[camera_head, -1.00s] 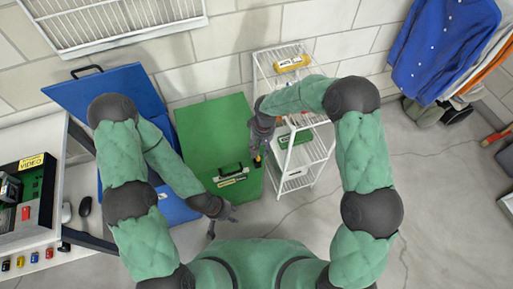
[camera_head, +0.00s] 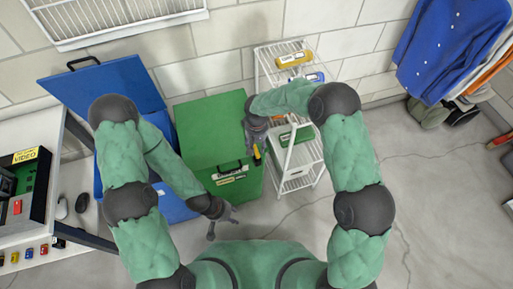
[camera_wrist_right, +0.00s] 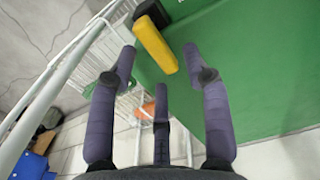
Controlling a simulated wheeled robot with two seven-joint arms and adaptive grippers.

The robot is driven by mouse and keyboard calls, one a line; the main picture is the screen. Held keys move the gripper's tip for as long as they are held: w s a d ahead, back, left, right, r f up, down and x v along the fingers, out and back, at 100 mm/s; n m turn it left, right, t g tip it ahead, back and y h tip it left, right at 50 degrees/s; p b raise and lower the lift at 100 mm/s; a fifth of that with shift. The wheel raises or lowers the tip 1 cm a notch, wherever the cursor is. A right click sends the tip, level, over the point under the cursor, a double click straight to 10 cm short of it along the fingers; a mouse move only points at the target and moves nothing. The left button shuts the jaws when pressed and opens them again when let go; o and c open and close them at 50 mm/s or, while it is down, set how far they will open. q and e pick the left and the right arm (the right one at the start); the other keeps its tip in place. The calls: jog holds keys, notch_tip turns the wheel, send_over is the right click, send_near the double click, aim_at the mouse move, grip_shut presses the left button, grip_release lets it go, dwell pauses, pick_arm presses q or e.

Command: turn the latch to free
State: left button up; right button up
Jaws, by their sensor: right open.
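The latch has a yellow handle (camera_wrist_right: 155,45) on a black mount, on the side of the green box (camera_wrist_right: 250,70). In the head view the yellow latch (camera_head: 257,155) shows at the right side of the green box (camera_head: 212,120). My right gripper (camera_wrist_right: 160,60) is open, its fingertips spread to either side of the yellow handle's lower end. No clear contact shows. In the head view my right gripper (camera_head: 259,143) is just above the latch and partly hides it. My left gripper (camera_head: 224,218) is open and empty in front of the box.
A white wire shelf (camera_head: 297,165) stands close on the right of the green box. An open blue box (camera_head: 110,90) is on its left. A desk with small items (camera_head: 40,250) is at the far left. Open floor (camera_head: 425,200) lies to the right.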

jog(key=shift+f, duration=0.75)
grip_shut()
